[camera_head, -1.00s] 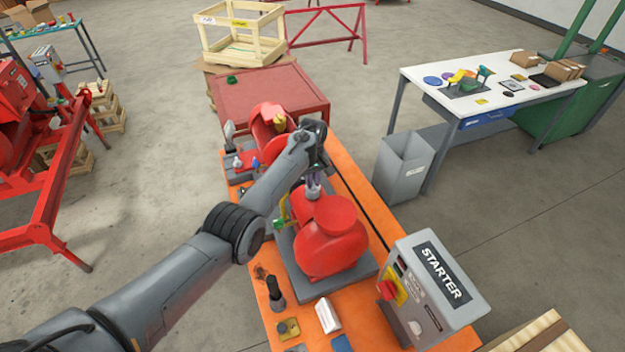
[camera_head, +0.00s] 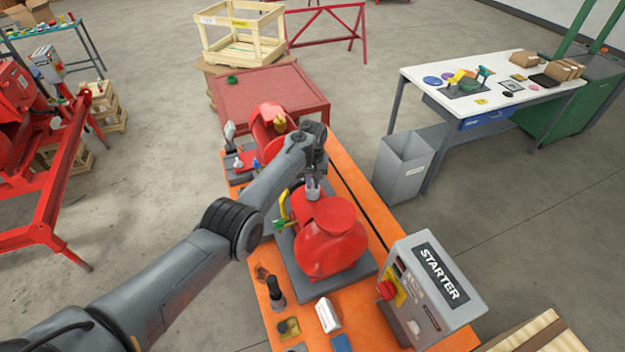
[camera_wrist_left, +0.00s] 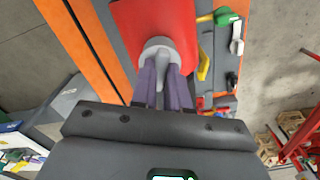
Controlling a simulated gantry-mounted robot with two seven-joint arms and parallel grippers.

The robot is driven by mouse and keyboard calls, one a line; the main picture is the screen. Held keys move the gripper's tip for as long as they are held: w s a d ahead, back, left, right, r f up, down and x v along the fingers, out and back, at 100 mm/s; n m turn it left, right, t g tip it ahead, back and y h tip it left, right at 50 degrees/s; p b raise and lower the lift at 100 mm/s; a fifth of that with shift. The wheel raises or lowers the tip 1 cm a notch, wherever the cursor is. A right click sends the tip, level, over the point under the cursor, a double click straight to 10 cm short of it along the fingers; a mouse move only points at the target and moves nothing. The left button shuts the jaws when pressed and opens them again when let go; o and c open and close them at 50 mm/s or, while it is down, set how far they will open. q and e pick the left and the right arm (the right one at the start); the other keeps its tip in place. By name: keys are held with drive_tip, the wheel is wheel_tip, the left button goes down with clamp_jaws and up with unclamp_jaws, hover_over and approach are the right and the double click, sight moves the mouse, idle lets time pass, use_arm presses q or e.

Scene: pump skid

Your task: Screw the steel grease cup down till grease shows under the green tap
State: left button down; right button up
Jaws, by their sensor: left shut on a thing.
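My left gripper (camera_head: 313,178) points down at the top of the red pump housing (camera_head: 328,245). Its two fingers are shut on the steel grease cup (camera_wrist_left: 160,46), a pale grey round part seated on the red housing in the left wrist view. In the head view the cup (camera_head: 313,193) shows only partly below the fingers. The green tap (camera_wrist_left: 225,15) sits to the right of the cup in the left wrist view, beside a yellow part. In the head view the tap (camera_head: 279,224) is at the housing's left side. I cannot make out any grease under it. My right gripper is not in view.
The pump stands on an orange skid (camera_head: 362,192). A grey starter box (camera_head: 432,285) stands at its near right end. A dark upright post (camera_head: 275,292) and a white block (camera_head: 328,315) are at the near end. A grey bin (camera_head: 403,168) stands right of the skid.

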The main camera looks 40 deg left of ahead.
sight(312, 183)
use_arm(q)
drive_tip(key=m, duration=0.5)
drive_tip(key=shift+m, duration=0.3)
drive_tip(key=m, duration=0.5)
idle(0.4)
drive_tip(key=c, duration=1.1)
unclamp_jaws()
wheel_tip(312, 183, up, 11)
drive_tip(key=shift+f, duration=0.1)
